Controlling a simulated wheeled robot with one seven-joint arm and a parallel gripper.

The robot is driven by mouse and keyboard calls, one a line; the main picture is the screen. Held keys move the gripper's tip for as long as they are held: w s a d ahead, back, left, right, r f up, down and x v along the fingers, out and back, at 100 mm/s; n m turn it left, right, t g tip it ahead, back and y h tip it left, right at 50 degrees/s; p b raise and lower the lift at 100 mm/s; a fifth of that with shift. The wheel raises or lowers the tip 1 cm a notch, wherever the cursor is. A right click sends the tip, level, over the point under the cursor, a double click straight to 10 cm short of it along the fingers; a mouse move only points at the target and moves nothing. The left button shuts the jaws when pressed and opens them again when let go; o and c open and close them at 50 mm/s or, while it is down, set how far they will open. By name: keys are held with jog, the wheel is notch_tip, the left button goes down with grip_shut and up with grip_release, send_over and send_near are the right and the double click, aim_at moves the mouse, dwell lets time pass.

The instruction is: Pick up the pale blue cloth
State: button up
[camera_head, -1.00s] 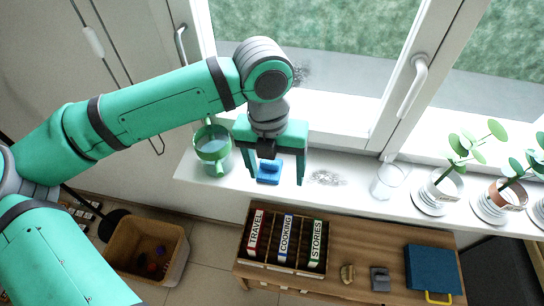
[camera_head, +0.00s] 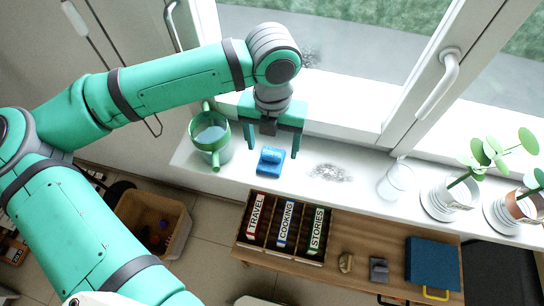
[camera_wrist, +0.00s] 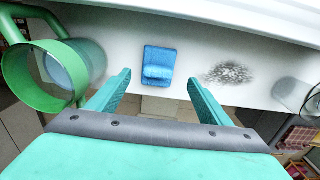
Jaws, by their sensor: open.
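The blue cloth (camera_head: 269,161) lies on the white windowsill, a small flat piece with a raised fold on top. It also shows in the wrist view (camera_wrist: 158,62), ahead of the fingertips and roughly centred between them. My gripper (camera_head: 272,149) is open and empty, its two fingers either side of the cloth in the head view. The wrist view (camera_wrist: 160,78) shows both fingers apart with nothing between them. The exact height of the fingertips above the sill is hard to tell.
A green watering can (camera_head: 211,138) stands close left of the cloth. A dark speckled patch (camera_head: 328,172) and a clear glass (camera_head: 396,181) are to the right, then potted plants (camera_head: 448,198). The window frame (camera_head: 350,112) rises behind. A wooden bench (camera_head: 342,232) stands below.

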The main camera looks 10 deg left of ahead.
aim_at(271, 153)
jog(key=shift+a+f, duration=0.2)
jog(key=shift+f, duration=2.65)
jog(key=shift+w, duration=0.1)
jog(key=shift+c, duration=0.6)
jog(key=c, duration=1)
